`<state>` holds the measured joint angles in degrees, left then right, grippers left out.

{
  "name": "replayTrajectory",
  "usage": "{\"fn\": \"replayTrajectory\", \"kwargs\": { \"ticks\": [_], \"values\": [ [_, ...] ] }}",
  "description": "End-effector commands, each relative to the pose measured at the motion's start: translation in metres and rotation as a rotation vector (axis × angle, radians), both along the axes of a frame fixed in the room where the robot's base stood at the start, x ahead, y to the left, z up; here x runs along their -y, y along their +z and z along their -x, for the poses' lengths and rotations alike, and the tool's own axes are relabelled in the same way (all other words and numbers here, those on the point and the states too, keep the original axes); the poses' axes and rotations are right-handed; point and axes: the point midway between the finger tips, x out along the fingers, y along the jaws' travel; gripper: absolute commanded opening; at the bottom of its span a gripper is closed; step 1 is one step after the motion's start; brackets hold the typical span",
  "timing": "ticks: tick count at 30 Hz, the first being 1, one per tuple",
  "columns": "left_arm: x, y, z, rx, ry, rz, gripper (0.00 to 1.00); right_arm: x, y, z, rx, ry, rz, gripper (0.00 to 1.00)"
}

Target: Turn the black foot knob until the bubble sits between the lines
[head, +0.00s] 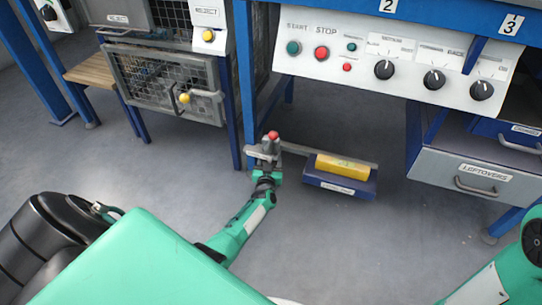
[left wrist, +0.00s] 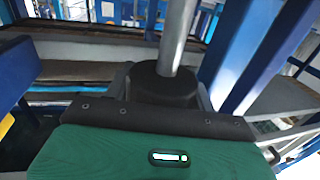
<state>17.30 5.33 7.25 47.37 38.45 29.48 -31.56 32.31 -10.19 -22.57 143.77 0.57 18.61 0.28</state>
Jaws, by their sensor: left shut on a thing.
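The black foot knob (left wrist: 165,88) shows in the left wrist view, a dark round piece around the bottom of a metal rod (left wrist: 177,35). My left gripper (left wrist: 163,95) is shut on it, with grey fingers at either side. In the head view my left gripper (head: 268,150) is low by the blue frame's leg, and the knob is hidden there. A yellow bar (head: 342,166), perhaps the level, lies on a blue labelled block (head: 340,183) to the right. No bubble or lines can be made out. My right gripper is out of view.
A white control panel (head: 395,62) with knobs and buttons overhangs the gripper area. A mesh-fronted cage (head: 165,85) stands left, and a grey LEFTOVERS drawer (head: 470,175) right. A thin grey bar (head: 300,150) runs near the gripper. The grey floor (head: 330,245) in front is clear.

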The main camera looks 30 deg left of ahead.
Motion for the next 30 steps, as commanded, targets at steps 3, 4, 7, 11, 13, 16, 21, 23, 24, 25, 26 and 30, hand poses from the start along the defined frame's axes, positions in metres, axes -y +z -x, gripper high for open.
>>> {"fn": "replayTrajectory", "kwargs": {
  "ticks": [3,4,7,11,13,16,21,23,24,25,26,30],
  "values": [
    [-0.0035,0.0041,-0.0008,0.005,0.071,0.001,0.32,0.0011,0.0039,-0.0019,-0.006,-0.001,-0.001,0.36],
    [-0.0035,0.0036,-0.0006,0.005,0.085,0.002,0.32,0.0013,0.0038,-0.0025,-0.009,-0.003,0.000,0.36],
    [-0.0049,0.0031,0.0000,0.005,0.124,0.000,0.32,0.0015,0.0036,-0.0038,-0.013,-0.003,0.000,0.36],
    [-0.0052,0.0023,0.0010,0.003,0.156,-0.002,0.32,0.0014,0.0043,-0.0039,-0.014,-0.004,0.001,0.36],
    [-0.0054,0.0018,0.0015,0.002,0.166,-0.002,0.32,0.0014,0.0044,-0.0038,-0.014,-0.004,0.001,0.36],
    [-0.0054,0.0016,0.0017,0.002,0.172,-0.003,0.32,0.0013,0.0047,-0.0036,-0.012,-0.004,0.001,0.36],
    [-0.0051,0.0014,0.0019,0.002,0.173,-0.003,0.32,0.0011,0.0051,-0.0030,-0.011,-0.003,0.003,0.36],
    [-0.0050,0.0013,0.0019,0.002,0.173,-0.003,0.32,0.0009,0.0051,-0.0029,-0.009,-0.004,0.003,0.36],
    [-0.0050,0.0013,0.0019,0.001,0.172,-0.003,0.32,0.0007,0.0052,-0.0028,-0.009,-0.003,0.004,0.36],
    [-0.0050,0.0013,0.0019,0.001,0.172,-0.003,0.32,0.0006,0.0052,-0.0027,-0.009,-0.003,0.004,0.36],
    [-0.0049,0.0012,0.0020,0.001,0.172,-0.003,0.57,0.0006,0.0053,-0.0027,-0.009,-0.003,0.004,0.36],
    [-0.0043,0.0008,0.0020,0.001,0.171,-0.003,0.77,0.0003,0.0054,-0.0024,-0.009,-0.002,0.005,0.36]
  ]
}}
